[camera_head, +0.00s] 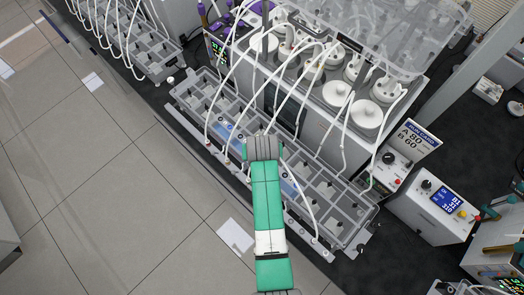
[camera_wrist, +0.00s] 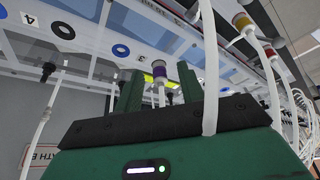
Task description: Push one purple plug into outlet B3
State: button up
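A plug with a purple band and grey top (camera_wrist: 160,88) stands between the two green fingers of my gripper (camera_wrist: 160,92) in the wrist view. A gap shows on each side of the plug, so the fingers look open around it. In the head view my gripper (camera_head: 263,146) is over the middle of the near outlet rail (camera_head: 290,195), and my arm hides the fingers and plug. In the wrist view a panel carries a black ring (camera_wrist: 62,27), a blue ring (camera_wrist: 121,51) and a yellow ring (camera_wrist: 148,78). Numbers 4 and 3 are readable; I cannot tell which outlet is B3.
White tubes arch from the reactor lids (camera_head: 367,114) down to the rail. In the wrist view one tube (camera_wrist: 209,70) passes close to my gripper's right side. Plugs with yellow (camera_wrist: 243,22) and red (camera_wrist: 271,53) bands stand further right. The tiled floor is largely clear.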

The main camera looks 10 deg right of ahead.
jog(key=v, duration=0.7)
jog(key=shift+s+r+p, duration=0.2)
jog(key=shift+r+p, duration=0.15)
